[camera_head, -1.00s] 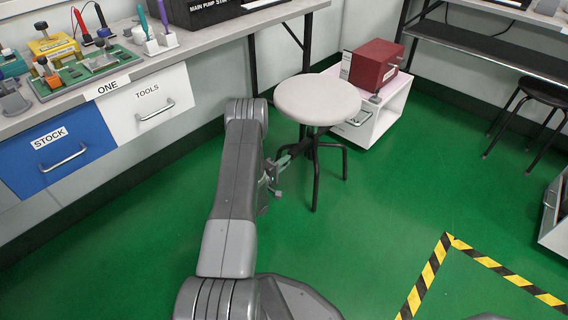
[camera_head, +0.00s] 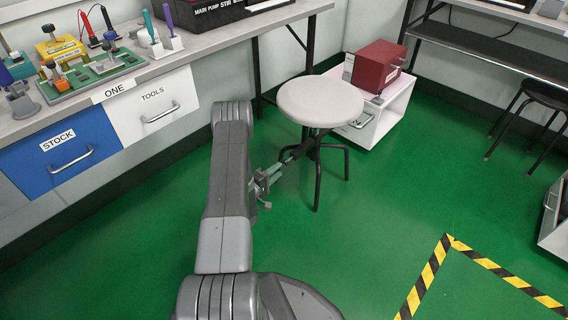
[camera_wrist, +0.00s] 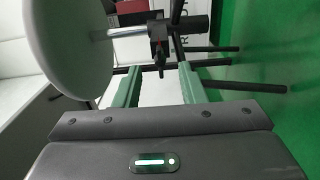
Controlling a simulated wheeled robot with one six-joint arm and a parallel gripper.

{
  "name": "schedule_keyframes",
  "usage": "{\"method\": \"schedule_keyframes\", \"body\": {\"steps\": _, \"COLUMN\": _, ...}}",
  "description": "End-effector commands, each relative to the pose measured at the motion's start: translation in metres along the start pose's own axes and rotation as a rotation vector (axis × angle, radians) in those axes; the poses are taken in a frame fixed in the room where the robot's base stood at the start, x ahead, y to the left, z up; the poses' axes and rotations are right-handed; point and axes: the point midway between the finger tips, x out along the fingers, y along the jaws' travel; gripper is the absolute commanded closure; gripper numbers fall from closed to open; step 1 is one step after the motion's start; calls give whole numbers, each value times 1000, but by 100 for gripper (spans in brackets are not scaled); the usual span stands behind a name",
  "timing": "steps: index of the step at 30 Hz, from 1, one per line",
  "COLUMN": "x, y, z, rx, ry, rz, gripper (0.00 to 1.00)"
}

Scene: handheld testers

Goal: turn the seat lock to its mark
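The stool (camera_head: 320,101) has a round pale seat on a post with dark legs. In the wrist view its seat (camera_wrist: 66,45) fills the upper left, turned on its side. My gripper (camera_head: 271,178) is beside the stool, below seat height. In the wrist view my gripper (camera_wrist: 160,80) has its two green fingers apart with nothing between them. The lock lies beyond the fingertips, apart from them.
A workbench (camera_head: 180,62) with a blue STOCK drawer (camera_head: 62,150) and a white TOOLS drawer (camera_head: 150,108) runs along the left. A white cabinet (camera_head: 388,118) bearing a red box (camera_head: 377,66) stands behind the stool. Green floor is clear in front.

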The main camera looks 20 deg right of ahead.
Motion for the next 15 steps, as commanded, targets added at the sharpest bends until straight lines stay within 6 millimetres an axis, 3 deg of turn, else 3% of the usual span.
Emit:
{"method": "schedule_keyframes", "body": {"steps": 1, "x": -15, "y": 3, "z": -1, "rx": -3, "ry": 5, "rz": -4, "gripper": 63}}
{"method": "schedule_keyframes", "body": {"steps": 6, "x": -49, "y": 2, "z": -1, "rx": -3, "ry": 5, "rz": -2, "gripper": 63}}
{"method": "schedule_keyframes", "body": {"steps": 15, "x": -75, "y": 0, "z": 0, "rx": 1, "ry": 1, "rz": 0, "gripper": 63}}
